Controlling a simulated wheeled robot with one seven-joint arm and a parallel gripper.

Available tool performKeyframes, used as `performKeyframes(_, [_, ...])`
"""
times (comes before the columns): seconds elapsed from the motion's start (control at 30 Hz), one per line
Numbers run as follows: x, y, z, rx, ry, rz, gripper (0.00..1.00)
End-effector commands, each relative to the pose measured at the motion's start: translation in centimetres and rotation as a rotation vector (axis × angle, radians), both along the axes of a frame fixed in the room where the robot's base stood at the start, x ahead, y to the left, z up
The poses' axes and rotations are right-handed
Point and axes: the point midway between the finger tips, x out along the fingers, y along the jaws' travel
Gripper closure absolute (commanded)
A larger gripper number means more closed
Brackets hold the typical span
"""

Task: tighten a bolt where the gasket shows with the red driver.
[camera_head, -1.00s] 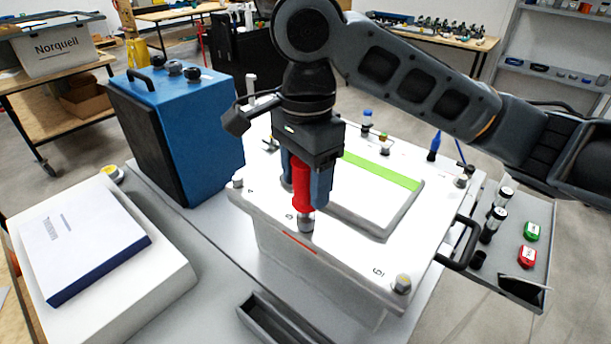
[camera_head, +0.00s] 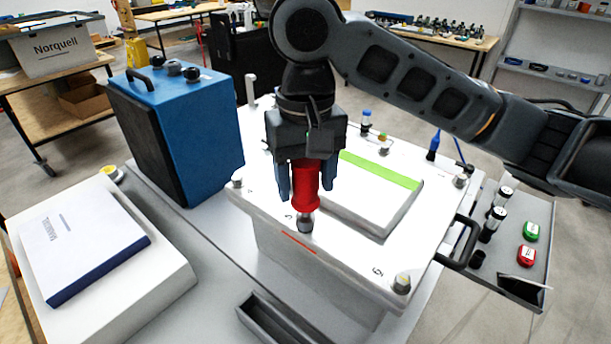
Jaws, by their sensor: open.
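The red driver (camera_head: 306,186) stands upright at the front edge of the white analyser lid (camera_head: 262,205), its grey socket (camera_head: 306,222) down over the bolt place marked 5. The bolt itself is hidden under the socket. A short red strip of gasket (camera_head: 299,243) shows at the lid's edge just below that place. My gripper (camera_head: 305,190) points down with its blue fingers open, one on each side of the red handle. Another bolt (camera_head: 402,283) shows at the front right corner, by the mark 6.
A raised panel with a green stripe (camera_head: 381,171) lies on the lid, right of the driver. A blue unit (camera_head: 176,135) stands at left, behind a manual (camera_head: 82,243). A side tray (camera_head: 513,259) at right holds black cylinders and red and green items.

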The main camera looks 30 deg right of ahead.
Motion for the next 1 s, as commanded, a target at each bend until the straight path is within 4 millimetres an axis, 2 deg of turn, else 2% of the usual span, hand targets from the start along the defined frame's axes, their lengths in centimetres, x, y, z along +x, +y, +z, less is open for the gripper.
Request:
performKeyframes(0.3, [-0.02,-0.01,-0.04,0.0,0.0,0.343,0.4])
performKeyframes(0.6, [-0.04,-0.02,-0.04,0.0,0.0,0.379,0.4])
performKeyframes(1.0, [-0.02,-0.01,-0.04,0.0,0.0,0.377,0.77])
